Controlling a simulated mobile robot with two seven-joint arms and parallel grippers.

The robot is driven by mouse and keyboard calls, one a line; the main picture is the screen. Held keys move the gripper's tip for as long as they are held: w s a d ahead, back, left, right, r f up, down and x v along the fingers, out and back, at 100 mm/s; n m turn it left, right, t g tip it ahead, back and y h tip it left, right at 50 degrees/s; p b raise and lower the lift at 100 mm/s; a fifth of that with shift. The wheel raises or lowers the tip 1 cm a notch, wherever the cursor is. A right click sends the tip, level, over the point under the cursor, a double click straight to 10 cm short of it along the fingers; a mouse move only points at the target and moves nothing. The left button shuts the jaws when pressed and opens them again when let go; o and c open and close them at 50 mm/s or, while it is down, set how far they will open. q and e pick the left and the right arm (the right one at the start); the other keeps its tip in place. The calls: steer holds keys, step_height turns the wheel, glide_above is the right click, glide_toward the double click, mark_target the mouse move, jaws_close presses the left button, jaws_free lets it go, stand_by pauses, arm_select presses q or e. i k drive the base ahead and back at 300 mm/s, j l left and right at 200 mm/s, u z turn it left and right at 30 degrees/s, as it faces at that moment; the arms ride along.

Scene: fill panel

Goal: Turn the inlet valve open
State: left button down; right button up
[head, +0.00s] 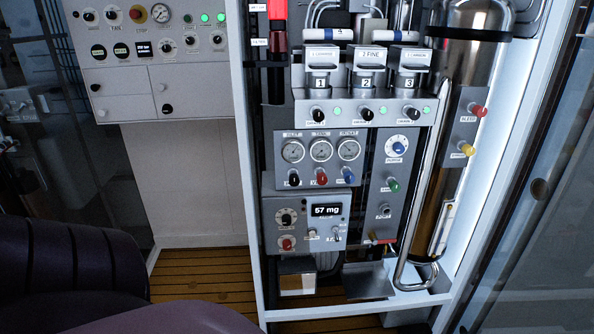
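The fill panel (376,225) stands in a white frame in the head view. No label clearly reads as the inlet valve, as most are too small to read. Candidate knobs are a blue knob (398,147) on a white round dial, a green knob (393,185) below it, and black (294,179), red (321,177) and blue (348,175) knobs under three gauges. A red knob (478,110) and a yellow knob (467,149) are on the right-hand plate. Neither gripper is in view.
A dosing box (306,222) with a display reading 57 mg sits low on the panel. Canisters labelled 1, 2 and 3 stand on a shelf (366,110) above. A bent steel pipe (426,180) runs down the right. A control cabinet (155,55) is at left.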

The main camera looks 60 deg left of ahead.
mark_target(295, 180)
steer(key=u, duration=1.7)
